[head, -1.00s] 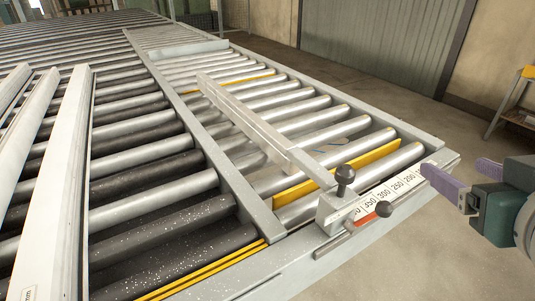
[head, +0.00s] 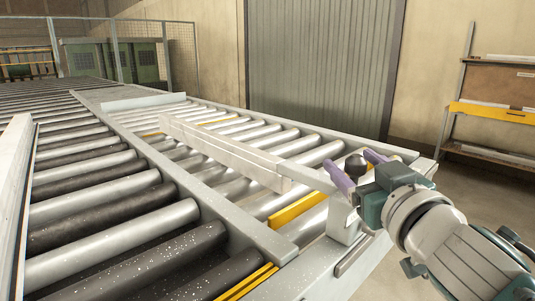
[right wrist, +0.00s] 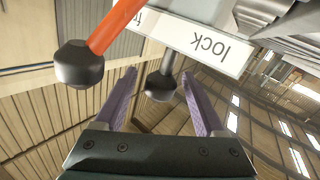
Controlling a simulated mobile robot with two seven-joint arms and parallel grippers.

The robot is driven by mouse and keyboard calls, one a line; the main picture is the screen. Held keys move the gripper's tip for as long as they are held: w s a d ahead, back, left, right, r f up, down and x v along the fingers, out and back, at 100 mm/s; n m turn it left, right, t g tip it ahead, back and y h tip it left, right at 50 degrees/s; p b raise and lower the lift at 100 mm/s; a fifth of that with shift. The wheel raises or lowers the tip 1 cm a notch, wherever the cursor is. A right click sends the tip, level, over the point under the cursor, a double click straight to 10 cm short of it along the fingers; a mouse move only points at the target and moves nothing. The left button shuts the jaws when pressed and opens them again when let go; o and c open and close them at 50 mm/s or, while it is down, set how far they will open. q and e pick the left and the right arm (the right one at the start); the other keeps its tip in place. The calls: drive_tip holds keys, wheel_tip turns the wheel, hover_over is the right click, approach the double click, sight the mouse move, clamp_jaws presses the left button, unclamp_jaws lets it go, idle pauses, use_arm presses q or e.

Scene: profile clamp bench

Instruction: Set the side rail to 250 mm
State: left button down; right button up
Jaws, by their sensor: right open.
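The side rail (head: 222,153) is a long pale bar lying lengthwise over the rollers, with its near end at the clamp block (head: 343,220). A black round knob (head: 356,164) stands on the block. My right gripper (head: 358,168) is open, its purple fingers on either side of the knob. In the right wrist view the knob (right wrist: 160,88) sits between the fingers; contact cannot be told. My arm hides the number scale. My left gripper is out of view.
Roller conveyor (head: 130,235) fills the left and middle. A yellow strip (head: 296,209) lies between rollers near the block. A shelf rack (head: 495,110) stands at the right wall. Floor beyond the conveyor's right edge is clear.

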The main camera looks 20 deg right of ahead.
drive_tip(key=shift+w+d, duration=0.25)
drive_tip(key=shift+w, duration=1.05)
drive_tip(key=shift+c, duration=0.4)
clamp_jaws()
